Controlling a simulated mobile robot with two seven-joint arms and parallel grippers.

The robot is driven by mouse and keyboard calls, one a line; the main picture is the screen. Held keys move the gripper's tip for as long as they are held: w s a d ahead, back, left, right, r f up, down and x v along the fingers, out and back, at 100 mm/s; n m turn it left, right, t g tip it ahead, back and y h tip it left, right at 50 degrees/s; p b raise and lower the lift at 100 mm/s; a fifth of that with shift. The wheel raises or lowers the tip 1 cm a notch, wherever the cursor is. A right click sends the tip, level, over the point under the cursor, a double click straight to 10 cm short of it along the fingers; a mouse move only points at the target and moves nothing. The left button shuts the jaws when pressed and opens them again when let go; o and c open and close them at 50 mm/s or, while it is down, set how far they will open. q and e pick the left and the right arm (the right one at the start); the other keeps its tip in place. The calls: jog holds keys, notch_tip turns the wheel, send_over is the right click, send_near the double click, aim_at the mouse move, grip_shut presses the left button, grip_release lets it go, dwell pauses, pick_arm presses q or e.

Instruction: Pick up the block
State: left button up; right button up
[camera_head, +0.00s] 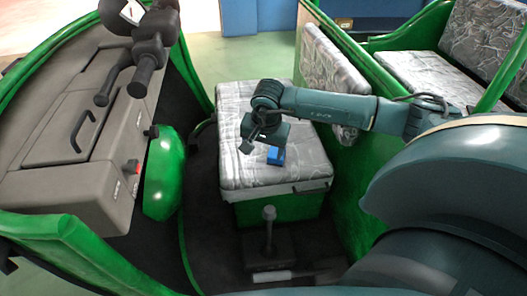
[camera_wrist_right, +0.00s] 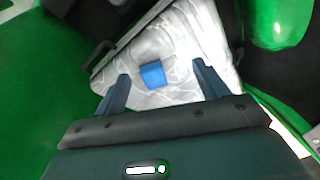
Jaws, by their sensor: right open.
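A small blue block (camera_head: 276,155) sits on the silver-grey padded seat (camera_head: 235,105) in the head view. In the right wrist view the block (camera_wrist_right: 153,75) lies on the seat between and beyond the two fingertips. My right gripper (camera_head: 257,147) is just left of the block in the head view, and I cannot tell its exact height above the seat. Its fingers (camera_wrist_right: 160,82) are spread wide and empty in the wrist view. The block is not held. My left gripper does not show in either view.
The grey dashboard (camera_head: 75,120) and handlebar (camera_head: 145,55) stand at the left. A lever (camera_head: 269,225) rises from the dark floor in front of the seat. A seat backrest (camera_head: 328,62) and green frame stand close at the right, under my right arm.

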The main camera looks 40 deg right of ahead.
jog(key=h, duration=0.2)
send_near(276, 153)
jog(key=f+b, duration=0.1)
jog(key=b, duration=0.1)
jog(key=d+f+b, duration=0.1)
jog(key=b, duration=0.1)
jog(key=w+f+b, duration=0.1)
jog(key=b, duration=0.1)
jog(key=shift+d+f+n, duration=0.1)
jog(key=shift+d+n, duration=0.1)
jog(key=shift+n, duration=0.1)
jog(key=shift+w+d+f+b, duration=0.1)
jog(key=shift+d+f+b, duration=0.05)
jog(key=shift+f+b, duration=0.2)
jog(key=b+x, duration=0.1)
jog(key=x, duration=0.1)
jog(key=b+x, duration=0.2)
jog(key=shift+a+f, duration=0.15)
jog(key=shift+a, duration=0.1)
jog(key=shift+d+f+b, duration=0.25)
jog(key=shift+f+b, duration=0.25)
jog(key=shift+b, duration=0.2)
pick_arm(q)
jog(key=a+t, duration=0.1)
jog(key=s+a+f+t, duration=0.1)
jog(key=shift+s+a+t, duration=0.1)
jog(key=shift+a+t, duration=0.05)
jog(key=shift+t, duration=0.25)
pick_arm(e)
jog(key=shift+r, duration=0.1)
